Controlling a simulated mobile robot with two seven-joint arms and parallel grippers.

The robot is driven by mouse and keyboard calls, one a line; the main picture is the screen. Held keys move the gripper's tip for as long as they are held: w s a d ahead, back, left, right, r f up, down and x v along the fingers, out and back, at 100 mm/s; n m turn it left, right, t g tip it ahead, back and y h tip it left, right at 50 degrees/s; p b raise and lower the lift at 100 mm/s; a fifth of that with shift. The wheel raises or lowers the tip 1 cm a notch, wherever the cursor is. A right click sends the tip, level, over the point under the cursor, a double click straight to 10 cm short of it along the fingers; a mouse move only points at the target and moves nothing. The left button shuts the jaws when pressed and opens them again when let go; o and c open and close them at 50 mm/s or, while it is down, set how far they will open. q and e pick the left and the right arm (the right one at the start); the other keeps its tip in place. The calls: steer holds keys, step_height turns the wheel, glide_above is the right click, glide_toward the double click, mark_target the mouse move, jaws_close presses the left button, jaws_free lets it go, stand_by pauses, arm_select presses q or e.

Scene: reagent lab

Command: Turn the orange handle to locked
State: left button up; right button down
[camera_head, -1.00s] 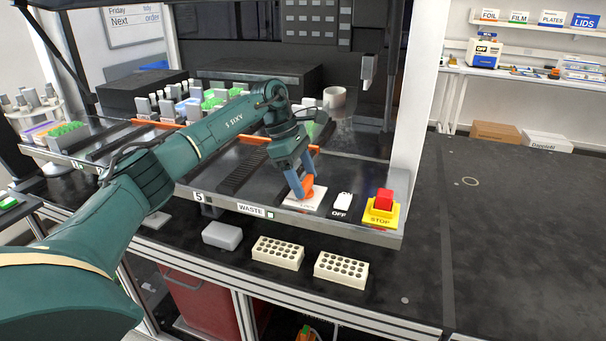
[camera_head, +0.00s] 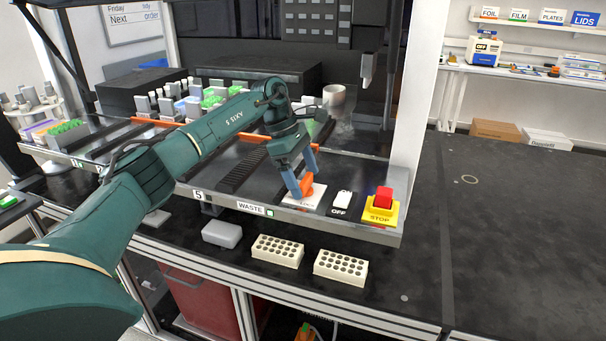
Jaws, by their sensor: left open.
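The orange handle (camera_head: 307,185) sits on a white plate (camera_head: 312,200) with lettering, on the front ledge of the machine deck. The lettering is too small and covered to read. My left gripper (camera_head: 304,184) comes down over the handle from above, its blue-grey fingers on either side of it. The fingers are open, and I cannot tell whether they touch the handle. Part of the handle is hidden behind the fingers. A small indicator (camera_head: 270,212) beside the WASTE label (camera_head: 251,208) shows green. My right gripper is out of view.
Right of the handle are a white OFF switch (camera_head: 342,199) and a red stop button (camera_head: 383,197) on a yellow base. Two cream perforated racks (camera_head: 278,251) (camera_head: 341,268) and a grey block (camera_head: 222,234) lie on the bench in front. The dark bench at right is mostly clear.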

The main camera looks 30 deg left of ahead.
arm_select(q)
steer(key=v, duration=1.3)
steer(key=shift+b, duration=0.35)
